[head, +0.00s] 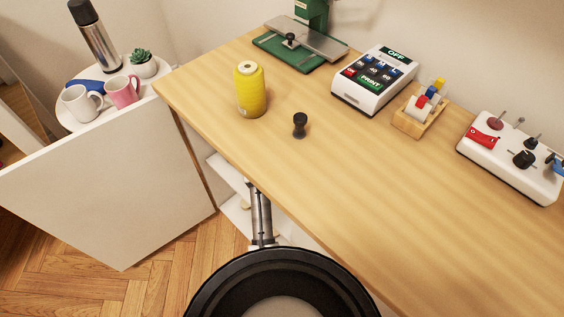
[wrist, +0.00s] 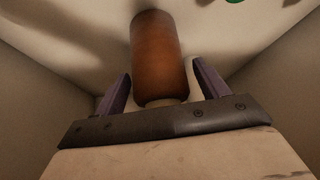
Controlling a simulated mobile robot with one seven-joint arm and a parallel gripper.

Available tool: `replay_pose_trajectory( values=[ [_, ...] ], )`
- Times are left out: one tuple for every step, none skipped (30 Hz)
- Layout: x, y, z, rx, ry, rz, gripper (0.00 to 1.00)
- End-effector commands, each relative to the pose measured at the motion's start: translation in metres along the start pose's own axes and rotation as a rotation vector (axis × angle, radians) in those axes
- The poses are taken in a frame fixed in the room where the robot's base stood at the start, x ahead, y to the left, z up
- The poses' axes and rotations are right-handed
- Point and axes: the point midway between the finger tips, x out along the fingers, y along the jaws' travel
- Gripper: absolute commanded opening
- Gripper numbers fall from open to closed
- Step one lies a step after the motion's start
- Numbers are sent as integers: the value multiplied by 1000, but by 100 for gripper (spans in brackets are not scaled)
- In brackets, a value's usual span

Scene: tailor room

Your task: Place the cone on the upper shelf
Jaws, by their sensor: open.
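In the wrist view a brown-orange cone (wrist: 160,55), nearly cylindrical, is between the two purple fingers of my gripper (wrist: 162,72). The fingers are open, with a visible gap on each side of it. A pale surface shows behind the cone. In the head view my arm reaches in below the tabletop, and my gripper and this cone are hidden there. The white upper shelf (head: 228,171) shows partly beneath the table's left end, with a lower shelf (head: 236,214) under it. A yellow thread cone (head: 251,92) stands upright on the tabletop.
The wooden tabletop (head: 400,215) overhangs the shelves. An open white door (head: 110,190) stands to their left. Pale walls (wrist: 40,75) close in on both sides of my gripper. A small black knob-like object (head: 300,124) and a label printer (head: 374,80) stand on the table.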

Motion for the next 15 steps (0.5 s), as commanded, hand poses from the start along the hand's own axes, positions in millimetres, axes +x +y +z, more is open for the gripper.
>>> replay_pose_trajectory(
  values=[
    [0,0,0,0,0,0,73],
    [0,0,0,0,0,0,73],
    [-1,0,-1,0,0,0,73],
    [-2,0,-2,0,1,-1,73],
    [-4,0,-2,1,1,-1,73],
    [-7,0,-2,0,2,-1,73],
    [-10,0,-2,1,3,-1,73],
    [-15,0,-2,1,3,-1,73],
    [-21,0,-2,1,4,-1,73],
    [-27,0,-2,1,4,-1,73],
    [-34,0,-3,1,5,-1,73],
    [-37,1,8,-6,2,2,73],
    [-41,1,14,-6,3,1,73],
    [-45,1,22,-7,2,2,73],
    [-50,1,30,-7,2,1,73]
  ],
)
